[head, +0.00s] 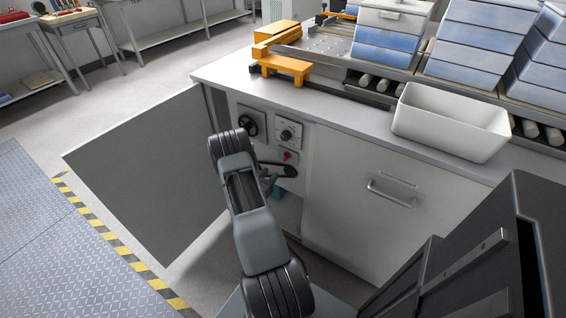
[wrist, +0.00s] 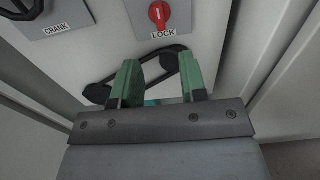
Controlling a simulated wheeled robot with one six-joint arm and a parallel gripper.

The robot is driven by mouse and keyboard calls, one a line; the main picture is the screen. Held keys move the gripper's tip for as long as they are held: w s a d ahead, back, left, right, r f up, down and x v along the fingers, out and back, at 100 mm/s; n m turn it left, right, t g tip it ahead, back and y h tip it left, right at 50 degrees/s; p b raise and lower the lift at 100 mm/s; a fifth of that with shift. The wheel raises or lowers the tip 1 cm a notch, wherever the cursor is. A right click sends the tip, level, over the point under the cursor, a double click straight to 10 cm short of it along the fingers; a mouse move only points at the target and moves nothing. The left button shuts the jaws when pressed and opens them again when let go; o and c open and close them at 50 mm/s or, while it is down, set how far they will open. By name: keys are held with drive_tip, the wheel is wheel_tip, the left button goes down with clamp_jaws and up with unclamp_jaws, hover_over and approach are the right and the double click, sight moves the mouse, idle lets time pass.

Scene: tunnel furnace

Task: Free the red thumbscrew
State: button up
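The red thumbscrew (wrist: 159,14) sits on a plate labelled LOCK in the wrist view, with its white mark upright. It also shows small and red in the head view (head: 286,155), inside the open cabinet. My gripper (wrist: 162,82) is open, with its two green fingers apart and nothing seen between them but a black belt or lever (wrist: 140,72) on the panel behind. The fingertips are below the thumbscrew in the picture and apart from it. In the head view my arm hides much of the gripper.
A CRANK plate (wrist: 56,28) is left of the thumbscrew; a black handwheel (head: 248,122) and a dial (head: 288,133) are on the panel. The open cabinet door (head: 145,170) stands at left. A white bin (head: 450,125) sits on the counter above.

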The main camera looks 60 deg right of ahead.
sight(284, 159)
drive_tip(key=d+b, duration=0.1)
drive_tip(key=d, duration=0.9)
drive_tip(key=shift+d, duration=0.15)
drive_tip(key=shift+c, duration=0.2)
clamp_jaws()
